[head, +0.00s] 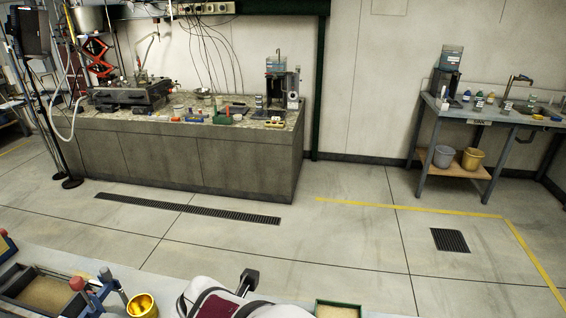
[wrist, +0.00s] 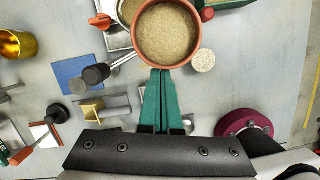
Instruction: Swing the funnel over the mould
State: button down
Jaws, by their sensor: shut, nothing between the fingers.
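In the wrist view my gripper (wrist: 161,74) has its teal fingers shut together, with nothing between them. Their tips are at the near rim of a round terracotta-coloured vessel (wrist: 136,38) filled with sandy grains. I cannot tell whether they touch it or are above it. A metal rod with a black knob (wrist: 96,74) lies left of the fingers and runs toward the vessel. A gold open cup (wrist: 12,44) is at the far left; a gold cup also shows in the head view (head: 142,305). I cannot tell for sure which piece is the funnel or the mould.
In the wrist view a blue square (wrist: 76,74), a metal tray with a gold block (wrist: 92,111) and a pale round disc (wrist: 203,61) lie around. A green box (wrist: 228,3) is at the upper right. In the head view, a sand-filled tray (head: 42,292) is lower left.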

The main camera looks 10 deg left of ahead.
jog(key=w+n, duration=0.2)
jog(key=shift+w+y, duration=0.35)
jog(key=shift+y, duration=0.05)
jog(key=shift+w+a+n, duration=0.15)
jog(key=shift+w+a, duration=0.1)
jog(key=shift+w, duration=0.5)
jog(key=shift+w+a+n, duration=0.15)
jog(key=shift+w+a, duration=0.1)
jog(key=shift+w, duration=0.5)
jog(key=s, duration=0.3)
jog(key=shift+s+d, duration=0.25)
jog(key=shift+d, duration=0.05)
jog(key=v, duration=1)
jog(key=shift+s+d, duration=0.2)
jog(key=shift+d, duration=0.1)
